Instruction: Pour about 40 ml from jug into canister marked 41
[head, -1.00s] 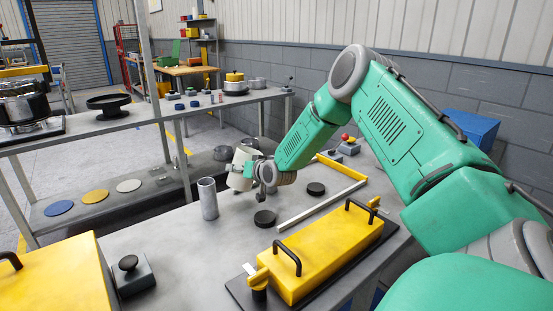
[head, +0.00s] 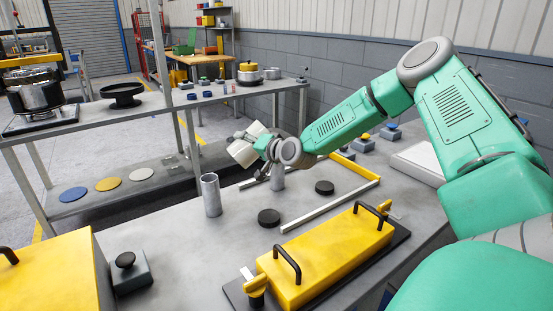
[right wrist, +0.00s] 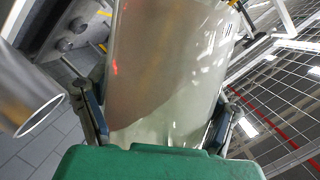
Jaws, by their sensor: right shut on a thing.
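My right gripper (head: 262,150) is shut on the pale jug (head: 243,146) and holds it tilted, above the bench and near the tall grey canister. In the right wrist view the jug (right wrist: 170,60) is translucent between my fingers, with a brownish area and a slanted edge inside that looks like liquid. One grey canister (head: 211,196) stands upright on the bench, below and left of the jug. A second grey canister (head: 277,179) stands behind it to the right. An open metal tube end (right wrist: 28,105) shows at the left of the wrist view. No number 41 is readable. My left gripper is not in view.
Black discs (head: 269,218) lie on the bench near a pale bar (head: 330,206). A yellow box with black handles (head: 325,255) stands at front right. Another yellow box (head: 50,280) and a black-knobbed block (head: 127,270) are at front left. A shelf unit (head: 130,120) stands behind.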

